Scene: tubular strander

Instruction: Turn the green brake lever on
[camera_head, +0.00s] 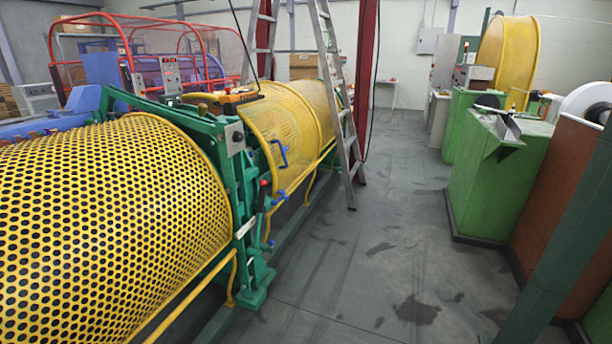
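A green machine stand (245,210) stands between two yellow perforated guards on the left. A slim green upright part with a small red tip (264,184) is on its aisle side. It looks like a lever, but it is small and I cannot tell for sure that it is the brake lever, or its on or off position. Neither of my grippers is in view, and nothing is seen touching the stand.
Yellow guards (100,235) line the left. Blue handles (281,153) stick out beside the stand. A stepladder (338,90) stands against the machine farther back. Green cabinets (495,180) and a slanting green beam (565,245) border the right. The grey floor (385,240) between is clear.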

